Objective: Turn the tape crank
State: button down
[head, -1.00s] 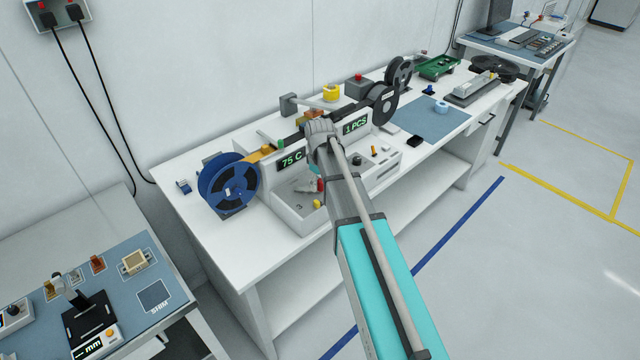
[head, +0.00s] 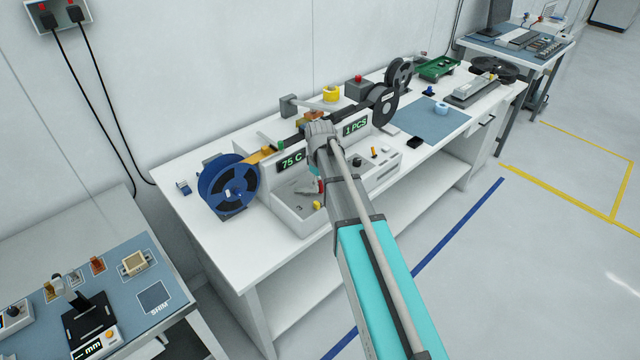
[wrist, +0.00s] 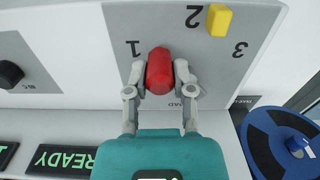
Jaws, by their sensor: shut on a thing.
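In the wrist view my gripper (wrist: 160,85) is shut on a rounded red handle (wrist: 160,70), with one grey finger on each side. I take this handle to be the tape crank's grip; any crank arm under it is hidden. It sits over a grey dial panel (wrist: 225,70) marked 1, 2 and 3, nearest the 1. A yellow block (wrist: 219,20) sits by the 2. In the head view a bit of the red handle (head: 321,186) shows left of my arm, which hides most of my gripper. The blue tape reel (head: 228,187) stands left of the machine.
A black knob (wrist: 10,74) is on the panel beside the dial. A blue mat (head: 428,117) lies farther right.

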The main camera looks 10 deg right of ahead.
jog(key=m, duration=0.1)
jog(key=s+m, duration=0.1)
jog(key=m, duration=0.2)
jog(key=shift+s+a, duration=0.25)
jog(key=shift+a, duration=0.15)
jog(key=shift+s+a+m, duration=0.25)
jog(key=shift+a+m, duration=0.05)
jog(key=shift+m, duration=0.75)
jog(key=shift+s+a+m, duration=0.2)
jog(key=shift+a+m, duration=0.05)
jog(key=shift+m, duration=0.8)
jog(key=shift+c, duration=2.4)
grip_release()
jog(key=shift+w+d, duration=0.1)
